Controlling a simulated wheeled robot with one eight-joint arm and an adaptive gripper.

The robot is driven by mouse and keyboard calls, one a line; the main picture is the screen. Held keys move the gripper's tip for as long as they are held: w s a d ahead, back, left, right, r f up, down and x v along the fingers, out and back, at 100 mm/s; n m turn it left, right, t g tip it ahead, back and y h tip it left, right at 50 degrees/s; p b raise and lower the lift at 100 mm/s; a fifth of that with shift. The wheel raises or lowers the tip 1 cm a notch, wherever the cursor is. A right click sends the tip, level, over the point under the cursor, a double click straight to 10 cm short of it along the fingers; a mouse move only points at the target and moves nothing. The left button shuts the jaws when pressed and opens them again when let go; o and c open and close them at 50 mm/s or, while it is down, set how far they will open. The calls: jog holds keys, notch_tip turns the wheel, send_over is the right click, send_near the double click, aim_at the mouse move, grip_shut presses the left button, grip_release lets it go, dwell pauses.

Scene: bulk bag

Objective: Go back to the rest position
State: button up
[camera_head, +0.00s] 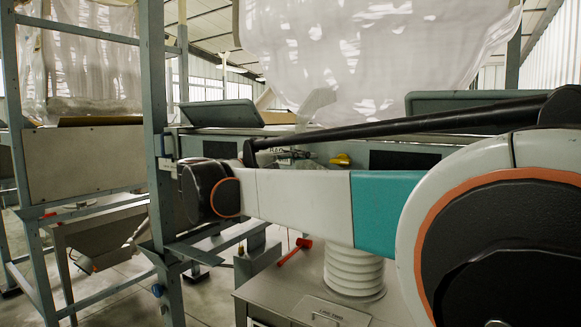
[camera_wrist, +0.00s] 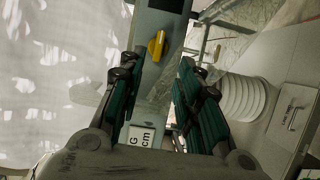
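In the wrist view my gripper (camera_wrist: 157,72) has its two dark teal fingers spread wide apart. No object is held between them. Beyond the fingers is a grey frame part with a yellow handle (camera_wrist: 156,45). The white bulk bag (camera_wrist: 55,65) fills the left of the wrist view. In the head view the bulk bag (camera_head: 370,50) hangs at the top, above the grey frame. My arm stretches across the head view from the right to the left, and my gripper is not clearly visible there.
A yellow handle (camera_head: 340,159) shows behind my arm. A white ribbed bellows (camera_head: 352,270) stands below it on a grey cabinet (camera_head: 270,290). A blue-grey upright post (camera_head: 157,130) is close to my arm's elbow at left. A red-headed tool (camera_head: 298,246) is lower down.

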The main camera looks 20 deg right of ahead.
jog(key=shift+f, duration=0.1)
dwell(0.3)
jog(key=s+d+f+y+b, duration=0.1)
jog(key=s+f+y+b, duration=0.3)
jog(key=f, duration=0.7)
jog(key=s+d+f+y+b, duration=0.1)
jog(key=s+f+b, duration=0.5)
jog(key=f, duration=0.5)
jog(key=s+d+f+y+b, duration=0.1)
jog(key=s+f+y+b, duration=0.2)
jog(key=f+b, duration=0.5)
jog(key=s+a+f+m+t+y+b, duration=0.1)
jog(key=s+a+f+y+b, duration=0.2)
jog(key=f, duration=0.9)
jog(key=s+a+f+m+y+b, duration=0.1)
jog(key=s+a+f+y+b, duration=0.2)
jog(key=s+f+b, duration=0.4)
jog(key=s+a+f+m+t+y+b, duration=0.1)
jog(key=s+a+f+y+b, duration=0.2)
jog(key=f, duration=1.6)
jog(key=s+a+b, duration=0.2)
jog(key=b, duration=0.1)
jog(key=shift+t, duration=0.3)
jog(key=shift+s, duration=0.1)
